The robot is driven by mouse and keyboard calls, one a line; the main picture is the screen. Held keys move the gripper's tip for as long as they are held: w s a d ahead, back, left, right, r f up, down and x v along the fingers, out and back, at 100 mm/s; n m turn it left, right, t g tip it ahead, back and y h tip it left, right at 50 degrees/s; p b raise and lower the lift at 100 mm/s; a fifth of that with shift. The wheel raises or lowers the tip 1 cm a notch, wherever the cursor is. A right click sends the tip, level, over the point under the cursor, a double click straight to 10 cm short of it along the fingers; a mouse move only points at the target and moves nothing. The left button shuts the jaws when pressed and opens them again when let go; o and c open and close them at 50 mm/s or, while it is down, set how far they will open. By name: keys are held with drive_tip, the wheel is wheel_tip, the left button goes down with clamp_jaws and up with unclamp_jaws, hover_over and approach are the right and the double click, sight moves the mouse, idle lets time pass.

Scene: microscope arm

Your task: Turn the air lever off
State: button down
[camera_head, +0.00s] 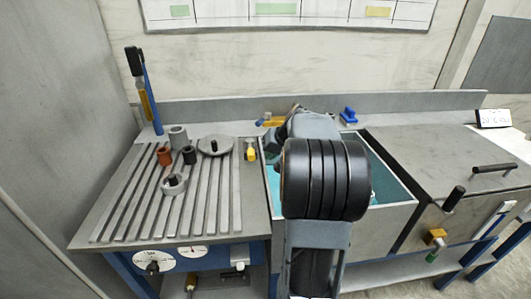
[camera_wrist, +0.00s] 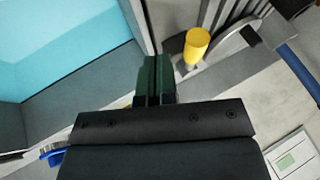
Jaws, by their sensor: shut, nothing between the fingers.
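No lever in view is labelled as air. A small yellow-handled fitting (camera_head: 251,153) stands at the right edge of the slotted table, and its yellow handle seems to show in the wrist view (camera_wrist: 196,45). A blue fitting (camera_head: 348,116) sits on the back ledge right of my arm, and a blue part shows in the wrist view (camera_wrist: 53,153). A yellow-orange fitting (camera_head: 272,120) lies at the back, left of my arm. My gripper (camera_wrist: 156,62) is shut and empty, left of the yellow handle and apart from it. In the head view my arm hides the gripper.
The slotted table (camera_head: 110,215) holds several small parts and a grey disc (camera_head: 216,146). A teal-lined basin (camera_head: 391,192) lies under my arm. A lidded box (camera_head: 430,150) with black handles is at right. A blue-handled brush (camera_head: 151,98) stands at the back left.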

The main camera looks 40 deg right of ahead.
drive_tip(key=v, duration=1)
drive_tip(key=shift+s, duration=0.25)
drive_tip(key=shift+a, duration=0.1)
